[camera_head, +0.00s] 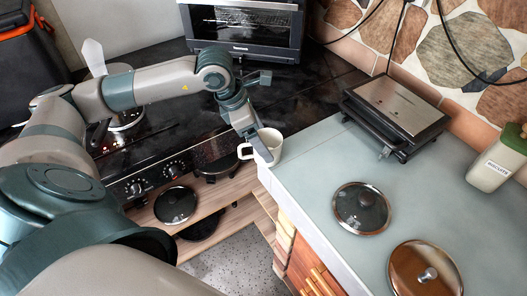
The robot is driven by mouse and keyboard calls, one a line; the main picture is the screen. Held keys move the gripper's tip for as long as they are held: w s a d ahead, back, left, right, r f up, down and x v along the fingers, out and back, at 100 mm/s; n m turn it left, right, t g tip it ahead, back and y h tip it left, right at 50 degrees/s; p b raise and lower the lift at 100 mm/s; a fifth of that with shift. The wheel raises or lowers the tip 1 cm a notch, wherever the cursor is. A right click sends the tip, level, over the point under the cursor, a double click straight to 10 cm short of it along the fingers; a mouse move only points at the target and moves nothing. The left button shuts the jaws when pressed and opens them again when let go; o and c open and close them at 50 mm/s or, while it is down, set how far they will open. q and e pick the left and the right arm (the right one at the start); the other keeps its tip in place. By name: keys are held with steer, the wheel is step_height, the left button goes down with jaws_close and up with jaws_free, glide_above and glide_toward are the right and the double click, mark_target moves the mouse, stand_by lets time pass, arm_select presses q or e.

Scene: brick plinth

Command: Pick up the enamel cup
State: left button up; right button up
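The enamel cup (274,146) is white and stands upright at the left edge of the pale counter, close to the corner by the dark stove top. Its handle (242,151) points left. My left gripper (261,148) comes down from above at the cup, and a grey finger overlaps the cup's near left side in the picture. The finger hides part of the cup. I cannot tell whether the fingers are closed on the cup or only beside it. My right gripper is not in view.
A metal-topped grill (397,105) stands behind and right of the cup. Two round lids (361,208) (424,272) lie on the counter (320,165). A labelled jar (497,163) is at the far right. A dark pan (215,155) sits left of the cup. An oven (245,28) is behind.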

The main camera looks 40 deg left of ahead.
mark_target(269, 148)
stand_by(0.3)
arm_select(q)
steer(key=shift+b+x, duration=0.3)
steer(key=shift+x, duration=2.35)
steer(key=shift+d, duration=0.1)
steer(key=c, duration=1.3)
steer(key=shift+r, duration=0.15)
